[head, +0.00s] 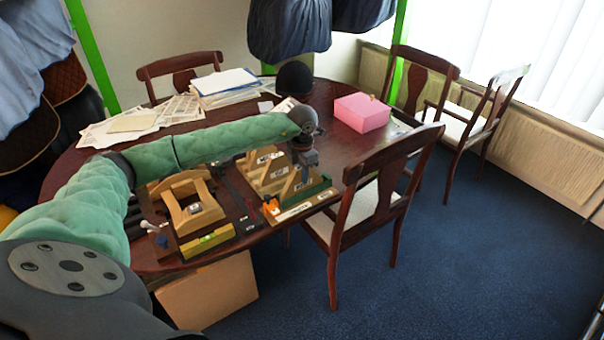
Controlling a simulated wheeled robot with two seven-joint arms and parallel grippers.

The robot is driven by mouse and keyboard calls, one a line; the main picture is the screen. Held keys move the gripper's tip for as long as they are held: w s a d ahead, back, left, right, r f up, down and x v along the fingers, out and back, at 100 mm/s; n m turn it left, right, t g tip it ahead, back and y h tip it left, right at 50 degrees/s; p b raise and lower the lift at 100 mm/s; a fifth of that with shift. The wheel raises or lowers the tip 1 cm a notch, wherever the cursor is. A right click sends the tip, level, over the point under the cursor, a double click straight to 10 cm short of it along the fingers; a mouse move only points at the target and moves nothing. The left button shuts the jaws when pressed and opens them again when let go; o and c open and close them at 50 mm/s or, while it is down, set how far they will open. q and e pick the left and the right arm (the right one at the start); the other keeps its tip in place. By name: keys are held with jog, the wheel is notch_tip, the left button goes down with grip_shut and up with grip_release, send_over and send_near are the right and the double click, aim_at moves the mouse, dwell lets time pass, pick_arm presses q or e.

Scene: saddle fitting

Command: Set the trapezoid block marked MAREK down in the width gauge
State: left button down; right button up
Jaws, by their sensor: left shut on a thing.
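My left gripper (304,165) points down over the green-edged rack (318,198) at the table's front edge, shut on a thin wooden trapezoid block (292,187). The arm and gripper partly hide it, and I cannot tell whether it touches the rack. Its marking is too small to read, so I cannot confirm MAREK. Other wooden blocks with white labels (268,157) stand in the rack behind it. Left of the rack is a wooden frame device (178,188), which looks like the width gauge, with a small label and a yellow-green strip in front. My right gripper is not in view.
A dark tool strip (236,196) lies between the gauge and rack. A pink box (362,112), a black helmet (294,78) and paper stacks (224,84) are farther back. A chair (372,205) stands close by the table's right side. A cardboard box (208,290) is below the front edge.

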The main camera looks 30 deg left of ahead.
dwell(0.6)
pick_arm(q)
jog(key=c, duration=0.9)
grip_release()
jog(key=shift+r, duration=0.1)
jog(key=shift+r+p, duration=0.5)
jog(key=shift+r, duration=1.95)
jog(key=shift+r, duration=0.1)
